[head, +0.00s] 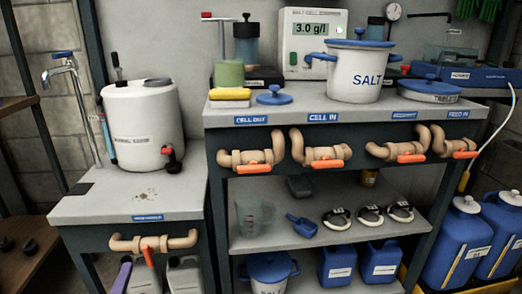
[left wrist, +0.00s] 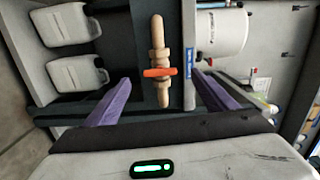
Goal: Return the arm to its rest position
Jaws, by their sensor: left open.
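My left gripper (left wrist: 161,82) is open and empty in the left wrist view, its two purple fingers well apart. Between and beyond them is a pipe valve (left wrist: 160,50) with an orange handle (left wrist: 163,72) set across the pipe. I see no contact with the fingers. In the head view the same orange handle (head: 148,257) hangs down from the pipe under the left bench. A purple finger (head: 121,276) of my left gripper shows low at the left, below and left of that handle. The rest of my left arm is out of frame. My right gripper is not in view.
The left bench (head: 110,205) holds a white drum (head: 141,125) and a tap (head: 66,68). White canisters (head: 184,275) stand below it. The right bench has several valves along its front, with a salt pot (head: 358,72) on top. Blue canisters (head: 455,240) stand at the right.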

